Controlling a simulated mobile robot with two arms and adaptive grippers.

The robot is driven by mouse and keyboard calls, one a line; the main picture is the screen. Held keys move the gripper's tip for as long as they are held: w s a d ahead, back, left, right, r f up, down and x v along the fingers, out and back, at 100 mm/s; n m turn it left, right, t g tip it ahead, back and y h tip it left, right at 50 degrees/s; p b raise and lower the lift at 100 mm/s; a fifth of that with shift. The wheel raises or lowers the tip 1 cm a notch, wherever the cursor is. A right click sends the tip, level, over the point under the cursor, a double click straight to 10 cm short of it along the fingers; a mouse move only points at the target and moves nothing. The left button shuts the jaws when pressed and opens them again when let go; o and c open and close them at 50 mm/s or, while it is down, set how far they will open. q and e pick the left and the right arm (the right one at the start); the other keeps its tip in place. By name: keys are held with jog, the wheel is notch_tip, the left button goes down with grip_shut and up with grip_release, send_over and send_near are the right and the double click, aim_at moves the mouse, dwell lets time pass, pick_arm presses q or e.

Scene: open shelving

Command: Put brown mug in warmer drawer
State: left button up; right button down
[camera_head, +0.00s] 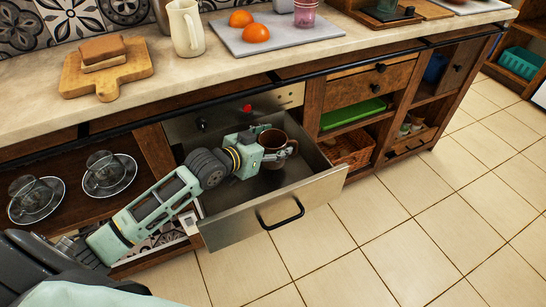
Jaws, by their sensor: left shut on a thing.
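The brown mug (273,141) is inside the open warmer drawer (280,212), near its back right part. The mug looks upright. My left gripper (262,152) reaches into the drawer from the left and is shut on the mug at its left side. The fingertips are partly hidden by the gripper body and the mug. Whether the mug's base touches the drawer floor cannot be told. The drawer is pulled out, with a dark handle on its metal front. My right gripper is not in view.
The counter above holds a cutting board with bread (104,67), a cream pitcher (186,28) and a grey board (275,46) with oranges. Glass cups on saucers (108,174) sit on the left shelf. A wicker basket (349,148) is right of the drawer. The tiled floor is clear.

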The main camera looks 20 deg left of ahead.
pick_arm(q)
jog(key=shift+f, duration=0.65)
notch_tip(320, 180, down, 3)
jog(key=shift+b, duration=0.7)
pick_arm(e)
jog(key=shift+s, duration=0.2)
pick_arm(q)
jog(key=o, duration=1.4)
